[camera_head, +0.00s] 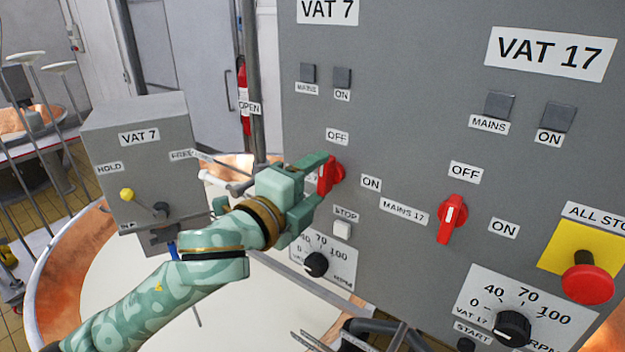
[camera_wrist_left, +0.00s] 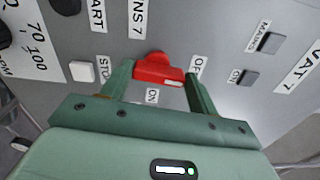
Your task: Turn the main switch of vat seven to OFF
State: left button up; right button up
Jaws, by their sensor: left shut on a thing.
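The red main switch of vat seven (camera_head: 331,174) sits on the grey panel, with the OFF label (camera_head: 337,137) above it and the ON label (camera_head: 371,183) to its right. My left gripper (camera_head: 322,182) is shut on its handle and partly hides it in the head view. In the left wrist view the red handle (camera_wrist_left: 158,70) lies between the two fingers of my left gripper (camera_wrist_left: 160,80). Its white mark is at the end towards the OFF label (camera_wrist_left: 196,67); the exact angle is hard to tell. My right gripper is not in view.
A similar red switch for vat 17 (camera_head: 452,217) is to the right. A red stop button (camera_head: 588,283) stands out on a yellow plate. Below my gripper are a white STOP button (camera_head: 342,230) and a black dial (camera_head: 316,264). A grey VAT 7 box (camera_head: 150,185) stands left, above a copper vat (camera_head: 50,270).

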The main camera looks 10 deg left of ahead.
pick_arm(q)
jog(key=shift+n, duration=0.6)
jog(key=o, duration=0.8)
jog(key=shift+o, duration=0.9)
jog(key=shift+w+d, duration=0.1)
jog(key=shift+w, duration=0.05)
jog(key=shift+f, duration=0.1)
